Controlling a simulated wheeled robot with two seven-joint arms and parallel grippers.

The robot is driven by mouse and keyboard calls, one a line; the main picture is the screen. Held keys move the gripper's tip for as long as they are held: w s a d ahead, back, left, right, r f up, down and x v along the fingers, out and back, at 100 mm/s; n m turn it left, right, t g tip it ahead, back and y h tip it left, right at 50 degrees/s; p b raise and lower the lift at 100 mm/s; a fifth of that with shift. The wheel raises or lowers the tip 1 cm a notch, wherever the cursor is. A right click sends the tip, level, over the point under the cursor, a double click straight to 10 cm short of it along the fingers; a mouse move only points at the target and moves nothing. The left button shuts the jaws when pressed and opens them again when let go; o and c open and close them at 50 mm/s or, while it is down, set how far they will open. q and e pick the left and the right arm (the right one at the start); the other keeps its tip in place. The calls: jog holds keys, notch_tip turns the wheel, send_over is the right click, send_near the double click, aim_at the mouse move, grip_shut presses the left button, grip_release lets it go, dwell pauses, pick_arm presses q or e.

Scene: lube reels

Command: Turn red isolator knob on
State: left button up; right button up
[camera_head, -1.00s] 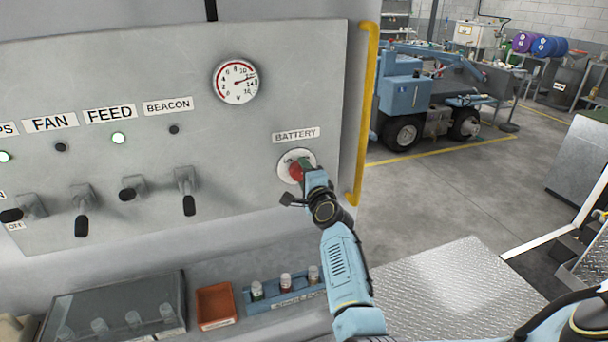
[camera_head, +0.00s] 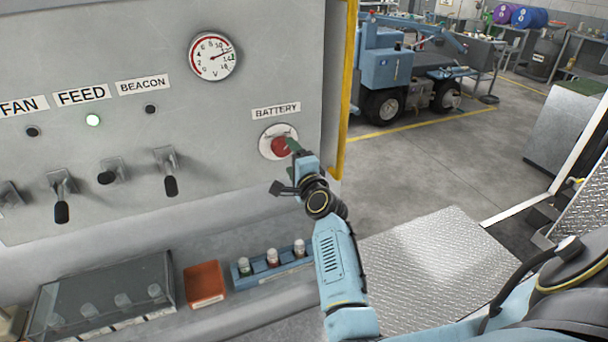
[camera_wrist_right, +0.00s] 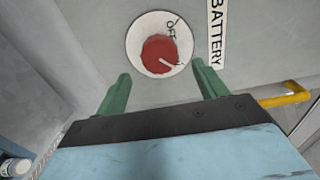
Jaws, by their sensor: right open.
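The red isolator knob (camera_head: 281,147) sits on a round white plate under the BATTERY label (camera_head: 276,112) on the grey panel. In the right wrist view the knob (camera_wrist_right: 160,54) shows a pale pointer mark aimed to the lower right, away from the word OFF. My right gripper (camera_head: 290,165) is just in front of the panel, below and right of the knob. In the wrist view its two green fingers (camera_wrist_right: 160,90) are spread apart and empty, with the knob beyond and between them. No contact with the knob shows. My left gripper is not in view.
A row of black-handled switches (camera_head: 170,175) is left of the knob. A yellow rail (camera_head: 346,90) edges the panel's right side. Below are a blue holder (camera_head: 272,263), an orange tray (camera_head: 204,284) and a clear-lidded box (camera_head: 105,295).

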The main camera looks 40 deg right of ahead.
jog(key=v, duration=0.8)
jog(key=shift+s, duration=0.2)
jog(key=shift+a+f, duration=0.1)
jog(key=s+a+f+n+g+y+b, duration=0.1)
jog(key=s+a+f+n+g+b, duration=0.2)
jog(key=f, duration=1)
jog(key=s+a+f+n+g+y+b, duration=0.1)
jog(key=s+a+f+n+g+y, duration=0.25)
jog(key=f, duration=0.95)
jog(key=s+a+f+n+g+b, duration=0.15)
jog(key=a+f+n, duration=0.4)
jog(key=f, duration=0.75)
jog(key=s+a+f+n+g+b, duration=0.2)
jog(key=s+f, duration=0.7)
jog(key=f, duration=0.1)
jog(key=s+f+n+g+b, duration=0.1)
jog(key=s+f, duration=0.4)
jog(key=s, duration=0.5)
jog(key=s+d+f+n+g+b, duration=0.1)
jog(key=s+f+n+g, duration=0.2)
jog(key=s, duration=0.7)
jog(key=s+d+f+n+g+b, duration=0.1)
jog(key=s+f+n+g+b, duration=0.1)
jog(key=s+f+n, duration=0.3)
jog(key=s+f, duration=0.3)
jog(key=s, duration=0.2)
jog(key=shift+s+d+g, duration=0.25)
jog(key=shift+s+g, duration=0.05)
jog(key=shift+s, duration=0.1)
